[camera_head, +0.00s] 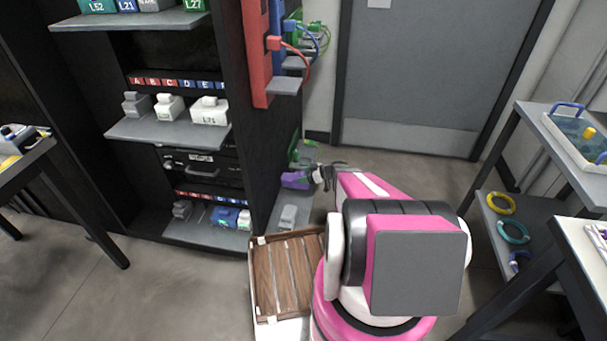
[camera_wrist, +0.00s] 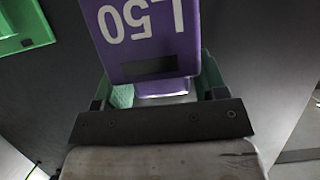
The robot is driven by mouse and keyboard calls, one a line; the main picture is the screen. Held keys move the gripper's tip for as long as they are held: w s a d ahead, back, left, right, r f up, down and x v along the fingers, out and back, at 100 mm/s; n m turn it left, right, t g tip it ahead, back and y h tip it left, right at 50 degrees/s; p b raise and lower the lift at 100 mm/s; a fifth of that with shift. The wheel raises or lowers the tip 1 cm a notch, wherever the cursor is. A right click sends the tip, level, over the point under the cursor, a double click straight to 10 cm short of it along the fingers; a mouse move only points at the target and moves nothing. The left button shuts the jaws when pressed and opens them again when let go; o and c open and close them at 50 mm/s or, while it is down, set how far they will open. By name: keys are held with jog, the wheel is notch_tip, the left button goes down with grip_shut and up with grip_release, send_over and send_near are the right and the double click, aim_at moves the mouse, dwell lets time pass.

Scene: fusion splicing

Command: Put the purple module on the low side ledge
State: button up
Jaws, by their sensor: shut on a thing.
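The purple module (camera_head: 296,179) is in my gripper (camera_head: 316,177), beside the right side of the black rack. In the wrist view the purple module (camera_wrist: 150,42) fills the top middle, its label "L50" upside down. My gripper (camera_wrist: 155,92) is shut on it. The low side ledge (camera_head: 272,212), a grey shelf on the rack's side, lies below and around the module in the head view. I cannot tell whether the module touches it.
A grey module (camera_head: 288,217) stands on the ledge's near part; a green item (camera_head: 304,152) is behind the purple module. A wooden slatted tray (camera_head: 288,278) lies in front. Red and blue upright panels with cables (camera_head: 290,45) hang above. A side table (camera_head: 545,150) stands right.

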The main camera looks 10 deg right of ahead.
aim_at(304, 186)
jog(key=shift+f, duration=3.15)
jog(key=shift+f, duration=0.5)
jog(key=o, duration=1.2)
jog(key=v, duration=1)
jog(key=shift+d+r, duration=0.2)
jog(key=shift+d, duration=0.1)
